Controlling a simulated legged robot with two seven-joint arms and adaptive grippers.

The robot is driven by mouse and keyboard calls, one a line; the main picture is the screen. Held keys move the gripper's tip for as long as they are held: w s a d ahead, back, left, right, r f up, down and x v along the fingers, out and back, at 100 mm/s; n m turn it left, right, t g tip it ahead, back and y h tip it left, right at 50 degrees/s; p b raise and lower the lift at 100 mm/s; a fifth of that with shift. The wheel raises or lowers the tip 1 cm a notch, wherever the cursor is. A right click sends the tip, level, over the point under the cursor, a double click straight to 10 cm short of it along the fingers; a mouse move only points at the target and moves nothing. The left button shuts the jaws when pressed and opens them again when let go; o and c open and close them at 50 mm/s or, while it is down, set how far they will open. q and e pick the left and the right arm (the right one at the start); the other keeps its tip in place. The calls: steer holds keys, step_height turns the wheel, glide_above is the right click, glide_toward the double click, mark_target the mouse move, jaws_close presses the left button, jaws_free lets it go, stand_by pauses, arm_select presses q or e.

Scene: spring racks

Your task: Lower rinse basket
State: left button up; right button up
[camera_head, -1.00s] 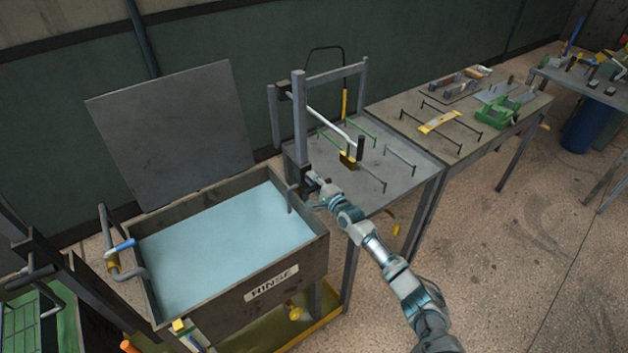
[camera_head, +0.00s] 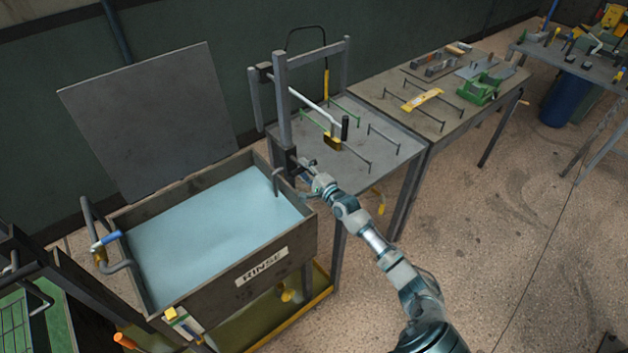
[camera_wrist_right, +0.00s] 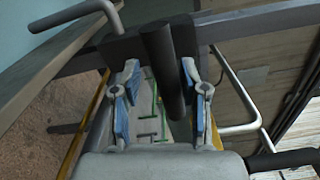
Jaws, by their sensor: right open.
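The rinse tank (camera_head: 285,248), a grey open box labelled RINSE, holds pale blue liquid (camera_head: 205,230). An upright post (camera_head: 283,105) stands at its back right corner, with a dark block (camera_head: 285,160) low on it. A grey hook (camera_head: 275,182) hangs from that block over the tank's right end. No basket shows clearly in the liquid. My right gripper (camera_head: 303,172) is beside the block. In the wrist view, its blue-padded fingers (camera_wrist_right: 160,78) are open on both sides of a black cylindrical handle (camera_wrist_right: 163,70); contact is unclear. My left gripper is out of view.
A raised grey panel (camera_head: 150,120) is behind the tank. A bent pipe with a blue grip (camera_head: 106,242) is at the tank's left.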

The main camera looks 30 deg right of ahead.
steer(key=s, duration=0.8)
steer(key=shift+d, duration=0.15)
steer(key=shift+f, duration=0.1)
